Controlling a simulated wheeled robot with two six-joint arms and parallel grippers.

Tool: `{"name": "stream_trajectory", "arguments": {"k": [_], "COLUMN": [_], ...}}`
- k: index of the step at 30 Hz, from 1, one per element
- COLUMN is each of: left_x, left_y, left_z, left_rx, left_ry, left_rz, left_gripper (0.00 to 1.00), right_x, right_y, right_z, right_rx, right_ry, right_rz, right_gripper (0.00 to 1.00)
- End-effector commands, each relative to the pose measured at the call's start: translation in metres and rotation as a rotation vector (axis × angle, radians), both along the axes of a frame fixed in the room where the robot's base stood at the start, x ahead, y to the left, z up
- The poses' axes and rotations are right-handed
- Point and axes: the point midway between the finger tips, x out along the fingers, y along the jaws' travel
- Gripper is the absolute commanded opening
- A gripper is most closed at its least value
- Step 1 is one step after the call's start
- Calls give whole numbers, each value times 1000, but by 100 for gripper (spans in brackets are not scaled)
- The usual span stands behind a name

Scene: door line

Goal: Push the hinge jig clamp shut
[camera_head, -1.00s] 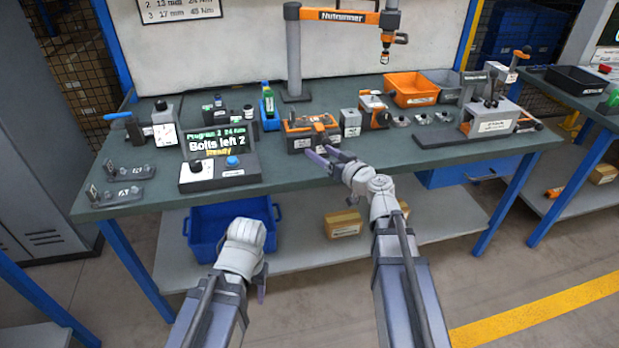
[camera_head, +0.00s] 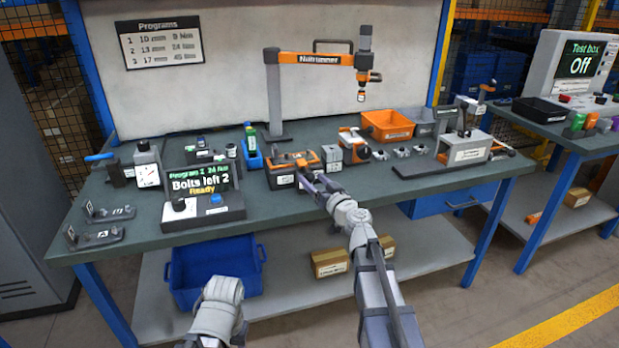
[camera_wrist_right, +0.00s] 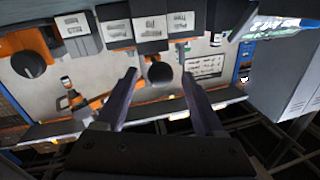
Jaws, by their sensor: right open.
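A grey fixture with an orange clamp frame and dark bars on top (camera_head: 290,168) sits at the middle front of the bench; I take it to be the hinge jig, but its label is too small to read. My right gripper (camera_head: 314,184) is at its front right side, fingers apart and empty. Whether it touches the fixture is unclear. In the right wrist view the open fingers (camera_wrist_right: 160,74) frame a round dark knob, with labelled grey blocks beyond. My left gripper (camera_head: 238,334) is low at the bottom edge, its fingers mostly hidden.
A control box reading "Bolts left 2" (camera_head: 205,205) stands left of the fixture. A small grey block (camera_head: 331,157) and an orange-topped unit (camera_head: 354,146) stand to the right. A nutrunner arm (camera_head: 318,59) hangs above. A blue crate (camera_head: 213,274) sits on the lower shelf.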

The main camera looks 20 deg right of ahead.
Motion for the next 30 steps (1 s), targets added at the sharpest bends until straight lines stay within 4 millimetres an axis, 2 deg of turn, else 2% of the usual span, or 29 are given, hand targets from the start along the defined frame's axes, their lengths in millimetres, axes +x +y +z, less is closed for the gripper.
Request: {"name": "stream_trajectory", "arguments": {"k": [1,5,14,30], "left_x": [0,0,0,0], "left_y": [0,0,0,0], "left_z": [0,0,0,0], "left_rx": [0,0,0,0], "left_ry": [0,0,0,0], "left_rz": [0,0,0,0], "left_gripper": [54,54,54,54], "right_x": [12,24,25,25], "right_y": [2,5,6,6], "right_z": [0,0,0,0], "right_rx": [0,0,0,0], "right_ry": [0,0,0,0], "right_rz": [2,1,0,0], "right_gripper": [70,70,69,8]}}
